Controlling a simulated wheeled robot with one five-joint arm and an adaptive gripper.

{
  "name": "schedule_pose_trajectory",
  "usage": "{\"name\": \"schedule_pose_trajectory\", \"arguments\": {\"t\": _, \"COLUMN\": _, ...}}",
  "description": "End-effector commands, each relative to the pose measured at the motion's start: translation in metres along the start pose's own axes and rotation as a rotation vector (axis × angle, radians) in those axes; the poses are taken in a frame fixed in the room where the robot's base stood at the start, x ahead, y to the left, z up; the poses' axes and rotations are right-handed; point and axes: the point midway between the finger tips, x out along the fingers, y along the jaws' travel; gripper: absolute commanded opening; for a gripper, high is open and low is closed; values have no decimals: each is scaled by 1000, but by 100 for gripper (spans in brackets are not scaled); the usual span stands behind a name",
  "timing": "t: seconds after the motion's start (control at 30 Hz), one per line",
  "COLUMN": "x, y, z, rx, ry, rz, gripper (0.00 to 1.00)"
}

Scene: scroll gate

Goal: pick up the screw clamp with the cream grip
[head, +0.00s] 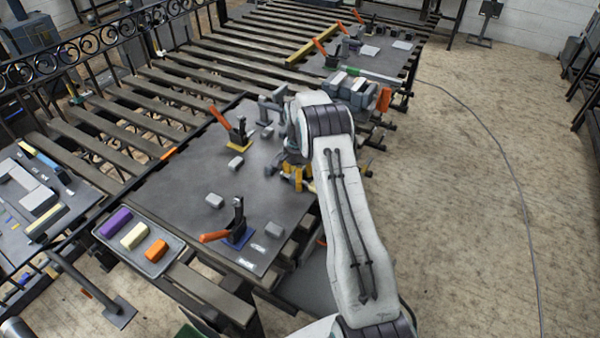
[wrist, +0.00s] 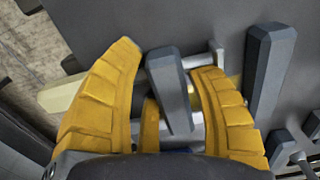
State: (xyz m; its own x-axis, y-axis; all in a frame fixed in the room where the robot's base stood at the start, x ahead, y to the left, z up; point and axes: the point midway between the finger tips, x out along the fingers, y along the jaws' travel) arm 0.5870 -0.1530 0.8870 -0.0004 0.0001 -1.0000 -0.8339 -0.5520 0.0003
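In the wrist view a cream grip (wrist: 64,95) sticks out to the left, partly hidden behind my left finger. A dark grey upright bar (wrist: 170,92) stands between my two yellow fingers. It appears to belong to the same clamp, but the joint is hidden. My gripper (wrist: 165,85) is open around this bar, with a visible gap on the left finger's side; contact on the right cannot be told. A narrow yellow piece between the fingers is unclear. In the head view my gripper (head: 297,182) is low at the right edge of the dark worktop, and my arm hides the clamp.
Another grey bar (wrist: 270,75) stands right of my right finger. On the worktop (head: 180,190) are clamps with orange handles, one on a yellow base (head: 240,142), one on a blue base (head: 240,238). A tray (head: 165,266) holds purple, cream and orange blocks. Floor at right is mostly clear.

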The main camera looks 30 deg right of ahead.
Motion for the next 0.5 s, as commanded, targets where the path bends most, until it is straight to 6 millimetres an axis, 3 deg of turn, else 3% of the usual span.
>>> {"name": "schedule_pose_trajectory", "arguments": {"t": 0.5, "x": -2, "y": -1, "z": -1, "rx": 0, "ry": 4, "rz": -3, "gripper": 5}}
